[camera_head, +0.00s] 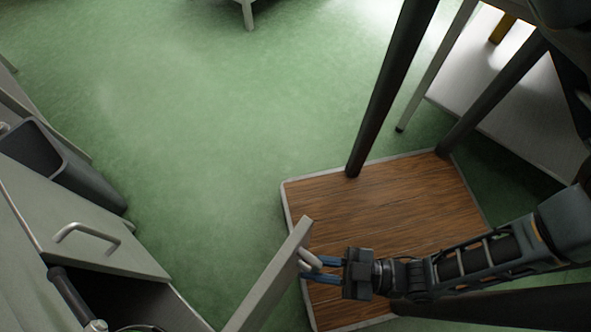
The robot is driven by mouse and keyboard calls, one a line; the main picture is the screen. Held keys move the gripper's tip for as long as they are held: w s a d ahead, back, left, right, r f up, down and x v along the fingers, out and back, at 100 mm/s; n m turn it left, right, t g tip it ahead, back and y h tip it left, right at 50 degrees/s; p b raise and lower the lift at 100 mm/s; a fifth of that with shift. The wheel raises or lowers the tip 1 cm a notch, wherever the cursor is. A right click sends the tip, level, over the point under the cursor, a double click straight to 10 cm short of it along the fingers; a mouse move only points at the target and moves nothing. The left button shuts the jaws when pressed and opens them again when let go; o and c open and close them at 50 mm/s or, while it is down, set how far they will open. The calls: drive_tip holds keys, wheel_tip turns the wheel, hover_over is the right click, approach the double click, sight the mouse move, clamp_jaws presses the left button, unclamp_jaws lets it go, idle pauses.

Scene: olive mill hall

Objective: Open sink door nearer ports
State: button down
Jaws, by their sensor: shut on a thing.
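A pale grey door (270,284) stands swung out from the cabinet at the bottom, seen nearly edge-on. Its short bar handle (308,260) is on the side facing my arm. My gripper (318,268), with blue fingers, comes from the right and is shut on this handle. A second grey door panel (75,215) with its own bar handle (85,233) is at the left, apart from my gripper. Between the two doors is a dark opening (135,303) with a dark pipe inside. I cannot make out any ports.
A dark grey bin (45,165) stands at the far left by the cabinet. A wooden board with a pale rim (375,205) lies under my arm, with dark posts (390,90) rising from it. A white table (500,90) is at the upper right. Green floor (210,120) is clear in the middle.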

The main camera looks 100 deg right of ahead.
drive_tip(key=shift+w+a, duration=0.1)
drive_tip(key=c, duration=1.2)
unclamp_jaws()
drive_tip(key=shift+o, duration=0.2)
